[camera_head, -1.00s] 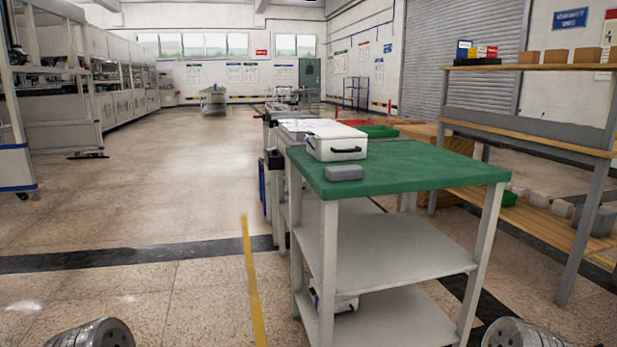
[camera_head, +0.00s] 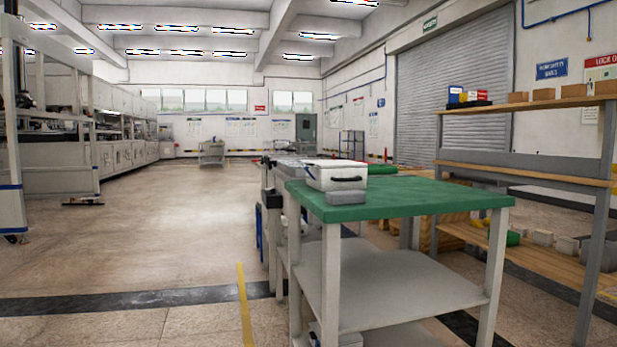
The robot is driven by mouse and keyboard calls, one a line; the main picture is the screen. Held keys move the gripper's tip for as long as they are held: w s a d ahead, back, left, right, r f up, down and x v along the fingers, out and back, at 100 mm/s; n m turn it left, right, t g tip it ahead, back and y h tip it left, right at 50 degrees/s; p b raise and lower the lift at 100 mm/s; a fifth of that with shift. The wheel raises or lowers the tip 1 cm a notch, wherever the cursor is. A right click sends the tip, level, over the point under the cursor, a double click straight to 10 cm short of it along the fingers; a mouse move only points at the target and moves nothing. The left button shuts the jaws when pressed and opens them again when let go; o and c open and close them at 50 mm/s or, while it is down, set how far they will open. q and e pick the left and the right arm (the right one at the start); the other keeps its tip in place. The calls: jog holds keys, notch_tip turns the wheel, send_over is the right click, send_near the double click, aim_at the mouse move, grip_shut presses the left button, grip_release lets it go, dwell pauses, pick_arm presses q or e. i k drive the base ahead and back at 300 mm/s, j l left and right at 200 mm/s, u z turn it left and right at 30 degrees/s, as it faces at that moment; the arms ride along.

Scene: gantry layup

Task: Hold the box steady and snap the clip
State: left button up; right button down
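A white box (camera_head: 336,175) with a dark handle or clip (camera_head: 347,179) on its front face stands at the back left of a green-topped table (camera_head: 430,196). Its lid looks closed; whether the clip is fastened is too small to tell. A small grey block (camera_head: 346,198) lies on the table just in front of the box. Neither of my grippers is in view, and nothing touches the box.
The table has pale lower shelves (camera_head: 400,275). A shelf rack (camera_head: 530,140) with small boxes and bins stands to the right. Open floor (camera_head: 150,240) lies to the left, with a yellow line (camera_head: 243,300) beside the table.

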aim_at(350, 179)
jog(key=i+j+z, duration=0.1)
jog(key=i+j, duration=0.2)
jog(key=i+j+z, duration=0.15)
jog(key=i+j, duration=0.15)
jog(key=j, duration=0.25)
jog(key=i+j+z, duration=0.1)
jog(key=i+j, duration=0.15)
jog(key=j, duration=0.2)
